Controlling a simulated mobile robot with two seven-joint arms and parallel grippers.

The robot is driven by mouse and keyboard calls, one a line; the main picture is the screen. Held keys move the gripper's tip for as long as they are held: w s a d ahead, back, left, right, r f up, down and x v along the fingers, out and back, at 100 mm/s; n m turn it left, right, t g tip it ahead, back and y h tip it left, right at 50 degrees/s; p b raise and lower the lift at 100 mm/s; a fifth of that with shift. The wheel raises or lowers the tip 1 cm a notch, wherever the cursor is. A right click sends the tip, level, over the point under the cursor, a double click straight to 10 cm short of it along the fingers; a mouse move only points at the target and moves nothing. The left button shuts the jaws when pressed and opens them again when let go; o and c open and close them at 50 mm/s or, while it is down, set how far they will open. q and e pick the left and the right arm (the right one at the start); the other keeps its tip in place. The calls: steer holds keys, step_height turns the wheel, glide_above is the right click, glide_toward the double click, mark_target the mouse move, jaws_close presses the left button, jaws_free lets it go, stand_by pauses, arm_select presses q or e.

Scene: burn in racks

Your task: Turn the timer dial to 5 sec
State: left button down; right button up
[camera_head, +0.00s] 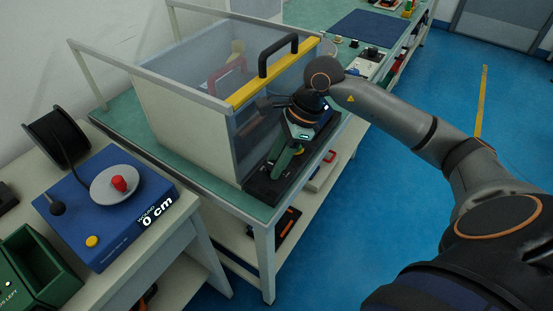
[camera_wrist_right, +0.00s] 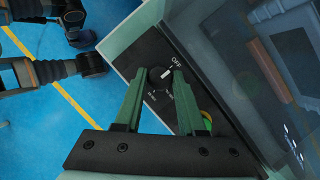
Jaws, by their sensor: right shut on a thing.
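The timer dial (camera_wrist_right: 159,74) is a small round black knob with a white pointer mark, set in a black panel (camera_wrist_right: 147,50). Its white mark faces roughly toward the OFF label. Smaller white labels below the dial are too small to read surely. My right gripper (camera_wrist_right: 160,76) has its green fingers on either side of the dial and is shut on it. In the head view my right gripper (camera_head: 285,160) reaches down to the black panel (camera_head: 262,188), and the dial is hidden there. My left gripper is not in view.
A clear-fronted box (camera_head: 185,115) with a yellow bar (camera_head: 265,80) and black handle stands right beside the gripper. A green-ringed button (camera_wrist_right: 207,119) is close to the right finger. A blue winder (camera_head: 100,225) reading 0 cm sits on the left table. Blue floor lies right.

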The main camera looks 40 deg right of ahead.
jaws_close()
steer(key=shift+m, duration=0.4)
steer(key=m+b, duration=0.1)
steer(key=m+t+b, duration=0.1)
steer(key=m, duration=0.1)
steer(key=shift+s+f+t+h, duration=0.1)
steer(key=shift+t+h, duration=0.2)
steer(key=m+b, duration=0.1)
steer(key=m, duration=0.2)
steer(key=shift+a+t+h, duration=0.15)
steer(key=shift+t+h, duration=0.15)
steer(key=shift+h, duration=0.1)
steer(key=shift+m+h+b, duration=0.6)
steer(key=shift+m, duration=0.9)
steer(key=shift+t, duration=0.3)
steer(key=o, duration=0.6)
jaws_free()
steer(key=shift+o, duration=0.2)
